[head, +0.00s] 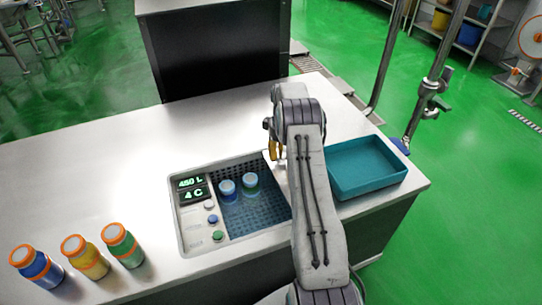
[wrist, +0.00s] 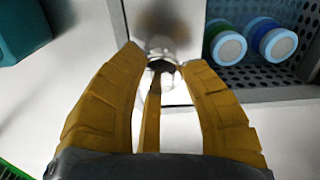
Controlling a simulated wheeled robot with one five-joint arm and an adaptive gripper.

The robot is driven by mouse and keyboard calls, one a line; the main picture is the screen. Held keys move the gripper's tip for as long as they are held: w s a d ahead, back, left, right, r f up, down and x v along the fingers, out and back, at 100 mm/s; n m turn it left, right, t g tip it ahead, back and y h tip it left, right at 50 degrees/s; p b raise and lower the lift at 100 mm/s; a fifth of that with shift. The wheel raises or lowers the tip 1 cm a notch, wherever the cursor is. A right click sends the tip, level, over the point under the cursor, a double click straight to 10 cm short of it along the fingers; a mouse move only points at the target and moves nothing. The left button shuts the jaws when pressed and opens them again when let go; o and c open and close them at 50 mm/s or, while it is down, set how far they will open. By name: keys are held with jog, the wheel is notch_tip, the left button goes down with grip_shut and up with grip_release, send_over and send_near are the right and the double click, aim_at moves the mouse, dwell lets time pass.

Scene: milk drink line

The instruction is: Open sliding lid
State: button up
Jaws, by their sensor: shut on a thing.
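My gripper (wrist: 160,58) has its yellow fingers closed around a small shiny metal knob (wrist: 160,64). The knob stands on a pale, smooth panel (wrist: 170,95), which looks like the sliding lid. In the head view my gripper (head: 274,150) is at the right end of the recessed cooler (head: 176,215), and my arm hides most of the lid. The cooler's perforated basin (head: 238,222) shows uncovered left of the arm. A blue bottle (head: 227,188) and a green bottle (head: 250,183) stand in it; both also show in the wrist view, right of the fingers.
A teal tray (head: 366,186) lies on the counter (head: 110,160) right of my arm. Blue (head: 38,270), yellow (head: 86,258) and green (head: 124,246) bottles with orange caps stand at the left front. A display with buttons (head: 193,188) borders the basin. The counter behind is clear.

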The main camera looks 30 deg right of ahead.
jog(key=shift+d+f, duration=0.1)
jog(key=shift+d, duration=0.2)
jog(key=o, duration=1.3)
notch_tip(320, 180, up, 12)
dwell(0.4)
